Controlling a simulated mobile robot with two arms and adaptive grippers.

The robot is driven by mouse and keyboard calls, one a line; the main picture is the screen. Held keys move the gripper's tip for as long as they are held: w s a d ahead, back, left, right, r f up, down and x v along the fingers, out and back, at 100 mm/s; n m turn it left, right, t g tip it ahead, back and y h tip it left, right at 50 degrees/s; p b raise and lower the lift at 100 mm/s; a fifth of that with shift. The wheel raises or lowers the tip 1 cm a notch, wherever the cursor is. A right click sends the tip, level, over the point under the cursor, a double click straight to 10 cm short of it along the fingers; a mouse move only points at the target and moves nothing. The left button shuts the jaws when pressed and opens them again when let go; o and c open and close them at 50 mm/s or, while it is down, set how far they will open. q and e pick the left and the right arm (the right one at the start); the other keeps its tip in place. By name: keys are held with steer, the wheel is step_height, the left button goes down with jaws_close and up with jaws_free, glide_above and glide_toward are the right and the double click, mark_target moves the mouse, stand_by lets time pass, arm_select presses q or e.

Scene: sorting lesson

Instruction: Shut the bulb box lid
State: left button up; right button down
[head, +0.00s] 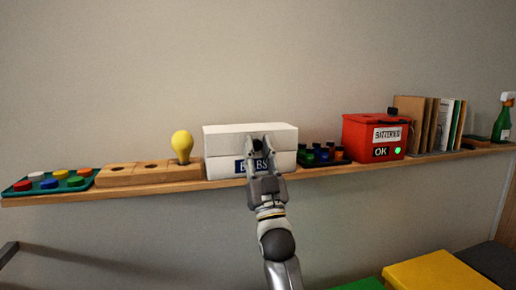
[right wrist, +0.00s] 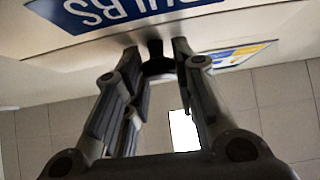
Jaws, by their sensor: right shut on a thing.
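The white bulb box (head: 222,168) stands on the shelf, with a blue BULBS label partly hidden by my right gripper. Its white lid (head: 225,142) lies across the top, and a thin seam shows between lid and box; I cannot tell whether it is fully closed. My right gripper (head: 262,143) reaches up to the lid's front. In the right wrist view its fingers (right wrist: 155,48) are closed around a small dark handle at the box front, mostly hidden between them. The upside-down label (right wrist: 125,10) shows beside them. My left gripper is not in view.
Left of the box stand a wooden block (head: 130,176) with a yellow bulb (head: 182,145) and a teal tray (head: 20,191) of coloured discs.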

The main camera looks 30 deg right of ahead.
steer(key=shift+w+f+y, duration=0.25)
steer(key=shift+f+y, duration=0.05)
steer(key=shift+f, duration=0.25)
steer(key=c, duration=1.6)
jaws_free()
steer(key=shift+c, duration=0.2)
steer(key=o, duration=0.4)
steer(key=shift+r, duration=0.15)
steer(key=shift+s, duration=0.1)
steer(key=shift+s+f, duration=0.1)
steer(key=shift+f, duration=0.2)
steer(key=v, duration=1.1)
steer(key=shift+s, duration=0.25)
steer(key=shift+a, duration=0.1)
